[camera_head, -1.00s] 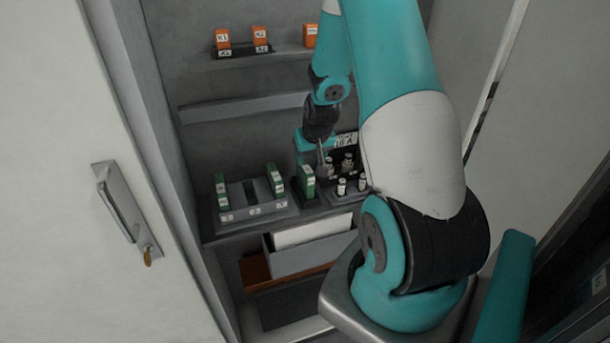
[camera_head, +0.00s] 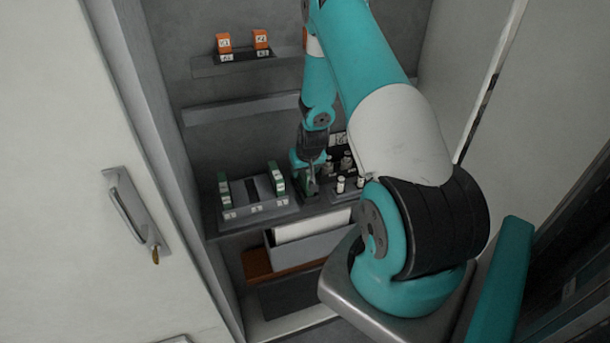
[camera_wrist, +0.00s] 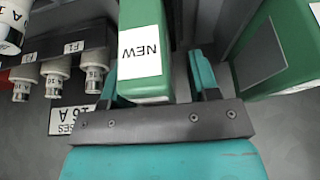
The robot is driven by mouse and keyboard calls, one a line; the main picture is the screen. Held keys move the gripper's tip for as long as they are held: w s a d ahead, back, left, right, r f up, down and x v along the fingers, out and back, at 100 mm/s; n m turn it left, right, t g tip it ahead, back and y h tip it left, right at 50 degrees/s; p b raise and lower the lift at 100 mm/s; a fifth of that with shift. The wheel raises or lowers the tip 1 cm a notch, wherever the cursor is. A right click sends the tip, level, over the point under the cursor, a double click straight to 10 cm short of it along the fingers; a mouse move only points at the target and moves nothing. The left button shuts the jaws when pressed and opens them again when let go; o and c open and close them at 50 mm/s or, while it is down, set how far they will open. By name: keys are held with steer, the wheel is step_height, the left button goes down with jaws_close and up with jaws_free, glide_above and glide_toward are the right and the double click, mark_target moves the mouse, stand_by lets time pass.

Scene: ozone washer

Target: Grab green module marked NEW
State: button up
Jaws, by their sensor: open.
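The green module (camera_wrist: 143,84) with a white label marked NEW is large in the wrist view, upside down to the lettering's top. My gripper (camera_wrist: 162,75) is open, with one teal finger on each side of the module. I cannot tell whether either finger touches it. In the head view my gripper (camera_head: 311,187) is low at the shelf, between the grey rack and the fuse holder, and mostly hides the module there.
Another green module (camera_wrist: 275,50) stands close on the right in the wrist view. White fuses (camera_wrist: 58,75) stand on the left. In the head view, a grey rack (camera_head: 256,208) holds green modules, and orange blocks (camera_head: 260,39) sit on the upper shelf.

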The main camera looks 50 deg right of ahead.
steer(key=shift+f, duration=0.2)
stand_by(0.3)
steer(key=shift+r, duration=0.1)
jaws_close()
steer(key=shift+r, duration=0.1)
